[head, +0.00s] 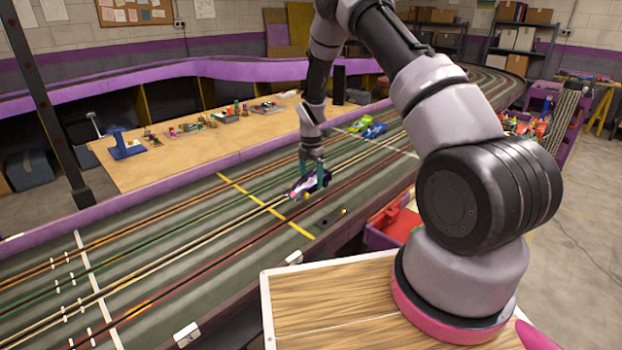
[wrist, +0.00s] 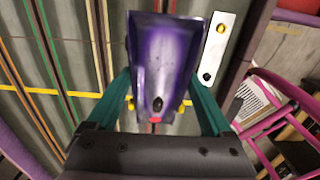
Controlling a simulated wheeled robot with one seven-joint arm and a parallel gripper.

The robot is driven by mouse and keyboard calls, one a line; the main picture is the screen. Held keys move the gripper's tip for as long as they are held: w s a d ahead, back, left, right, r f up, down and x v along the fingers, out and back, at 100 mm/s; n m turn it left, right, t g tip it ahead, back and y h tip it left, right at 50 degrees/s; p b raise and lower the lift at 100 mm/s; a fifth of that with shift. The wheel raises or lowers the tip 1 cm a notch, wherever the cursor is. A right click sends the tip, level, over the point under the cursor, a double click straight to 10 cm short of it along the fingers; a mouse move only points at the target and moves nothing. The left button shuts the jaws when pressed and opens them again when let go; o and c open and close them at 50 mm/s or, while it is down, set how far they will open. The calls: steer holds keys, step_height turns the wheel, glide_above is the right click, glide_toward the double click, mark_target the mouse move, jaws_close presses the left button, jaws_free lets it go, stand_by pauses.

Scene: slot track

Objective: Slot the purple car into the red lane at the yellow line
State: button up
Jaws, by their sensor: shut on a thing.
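The purple car (head: 322,179) hangs nose down the track in my gripper (head: 312,163). In the wrist view the dark purple car (wrist: 165,58) sits between the two green fingers of my gripper (wrist: 160,98), which are shut on its sides. The yellow line (head: 262,203) crosses the lanes just left of the car; in the wrist view the yellow line (wrist: 86,95) runs behind the car's near end. The red lane (head: 215,262) is the lane nearest my base. The car hides the track under it, so its height and slot contact cannot be told.
A green car (head: 359,125) and a blue car (head: 375,131) stand farther along the track. A pale plate (wrist: 218,48) lies beside the car at the track edge. A wooden table (head: 180,170) holds small items beyond. A red bin (head: 397,222) stands right of the track.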

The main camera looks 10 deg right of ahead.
mark_target(312, 191)
steer(key=shift+w+d, duration=0.2)
steer(key=shift+d, duration=0.1)
steer(key=shift+f, duration=2.85)
steer(key=shift+f, duration=1.15)
steer(key=o, duration=1.3)
step_height(312, 191, up, 11)
steer(key=shift+f, duration=0.1)
